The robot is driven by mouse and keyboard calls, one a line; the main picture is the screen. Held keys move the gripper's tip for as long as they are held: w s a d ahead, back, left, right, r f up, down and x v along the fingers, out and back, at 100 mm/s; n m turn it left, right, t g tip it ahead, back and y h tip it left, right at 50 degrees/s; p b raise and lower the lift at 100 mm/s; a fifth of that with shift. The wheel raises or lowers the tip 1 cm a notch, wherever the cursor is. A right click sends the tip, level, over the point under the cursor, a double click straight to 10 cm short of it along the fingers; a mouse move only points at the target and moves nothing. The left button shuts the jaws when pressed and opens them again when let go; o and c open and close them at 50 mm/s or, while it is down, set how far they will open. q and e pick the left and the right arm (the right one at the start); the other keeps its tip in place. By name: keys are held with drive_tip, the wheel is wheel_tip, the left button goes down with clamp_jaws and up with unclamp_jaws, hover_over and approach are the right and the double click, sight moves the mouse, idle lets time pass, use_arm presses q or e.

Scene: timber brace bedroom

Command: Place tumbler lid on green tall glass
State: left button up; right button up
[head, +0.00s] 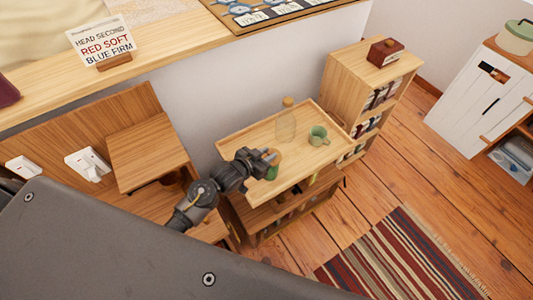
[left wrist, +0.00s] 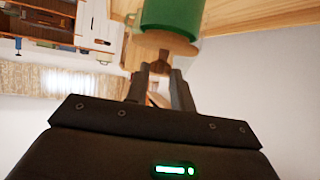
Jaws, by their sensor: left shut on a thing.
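My left gripper (head: 268,157) is at the front left part of the small wooden table (head: 235,142). In the left wrist view my left gripper (left wrist: 161,68) is shut on the knob of the wooden tumbler lid (left wrist: 165,41). The green tall glass (head: 271,173) is partly hidden under the gripper and lid in the head view. In the left wrist view the green glass (left wrist: 172,15) shows with the lid's disc right at its mouth. I cannot tell whether the lid is seated or just above the rim. My right gripper is not in view.
A clear bottle with a cork-coloured top (head: 286,122) and a green mug (head: 318,136) stand on the same table. A wooden shelf unit (head: 345,80) stands behind it on the right. A striped rug (head: 405,260) lies on the floor at the front right.

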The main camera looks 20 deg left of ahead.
use_arm(q)
drive_tip(key=shift+f, duration=0.55)
drive_tip(key=o, duration=1)
drive_tip(key=shift+r, duration=0.15)
drive_tip(key=shift+r, duration=0.35)
drive_tip(key=shift+s+a+r, duration=0.1)
drive_tip(key=shift+s+r, duration=0.1)
drive_tip(key=shift+s, duration=0.1)
drive_tip(key=v, duration=1.1)
drive_tip(key=shift+s+a+b, duration=0.1)
drive_tip(key=shift+s+b, duration=0.05)
drive_tip(key=shift+b, duration=0.15)
